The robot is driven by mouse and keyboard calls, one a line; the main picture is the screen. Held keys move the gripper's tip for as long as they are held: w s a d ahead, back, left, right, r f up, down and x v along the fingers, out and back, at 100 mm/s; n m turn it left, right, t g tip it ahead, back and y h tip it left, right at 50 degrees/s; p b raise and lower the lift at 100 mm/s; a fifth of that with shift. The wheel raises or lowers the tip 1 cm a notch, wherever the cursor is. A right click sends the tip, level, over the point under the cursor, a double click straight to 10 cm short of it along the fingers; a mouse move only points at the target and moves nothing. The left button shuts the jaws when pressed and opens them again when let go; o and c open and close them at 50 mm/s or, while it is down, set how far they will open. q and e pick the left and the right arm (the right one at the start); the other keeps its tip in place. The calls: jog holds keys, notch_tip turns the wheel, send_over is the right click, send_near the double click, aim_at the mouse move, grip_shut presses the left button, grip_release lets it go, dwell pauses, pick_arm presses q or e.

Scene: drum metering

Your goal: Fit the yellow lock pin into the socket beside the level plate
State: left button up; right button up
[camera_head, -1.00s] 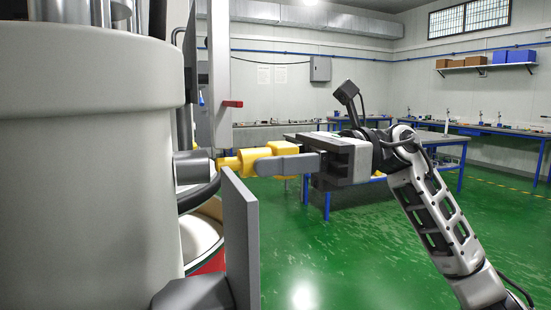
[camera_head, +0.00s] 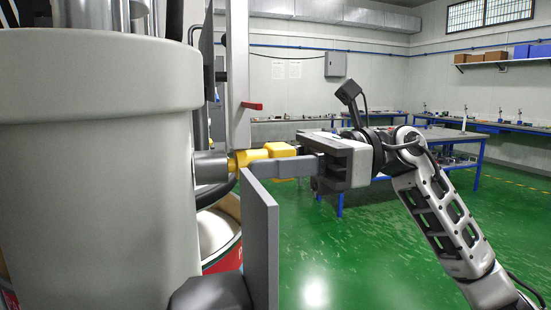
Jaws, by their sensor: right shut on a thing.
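The yellow lock pin (camera_head: 283,149) lies level, its narrow end pointing left. That end meets the mouth of the grey round socket (camera_head: 210,167); how deep it sits inside cannot be told. My right gripper (camera_head: 268,165) comes in from the right and is shut on the pin's thicker part, its near finger covering the lower side. The tall grey upright plate (camera_head: 238,65), with a red tab (camera_head: 252,106), stands just above the pin; I take it for the level plate. My left gripper is out of view.
A large pale grey vessel (camera_head: 95,190) fills the left. A lower upright grey plate (camera_head: 262,235) on a dark bracket stands below my right gripper's fingers. A red-and-white drum (camera_head: 232,255) is behind it. Blue-legged benches (camera_head: 430,135) stand behind; the green floor is open.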

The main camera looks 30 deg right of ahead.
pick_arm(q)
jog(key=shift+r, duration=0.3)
pick_arm(e)
jog(key=shift+a, duration=0.45)
jog(key=o, duration=1.2)
jog(key=shift+w, duration=0.1)
jog(key=shift+c, duration=0.2)
jog(key=shift+d+f, duration=0.1)
jog(key=shift+d, duration=0.15)
pick_arm(q)
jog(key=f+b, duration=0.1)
jog(key=b, duration=0.1)
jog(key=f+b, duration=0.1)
jog(key=b, duration=0.1)
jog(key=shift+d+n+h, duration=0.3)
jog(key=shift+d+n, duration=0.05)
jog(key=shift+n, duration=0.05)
pick_arm(e)
jog(key=v, duration=1.5)
jog(key=shift+d, duration=0.25)
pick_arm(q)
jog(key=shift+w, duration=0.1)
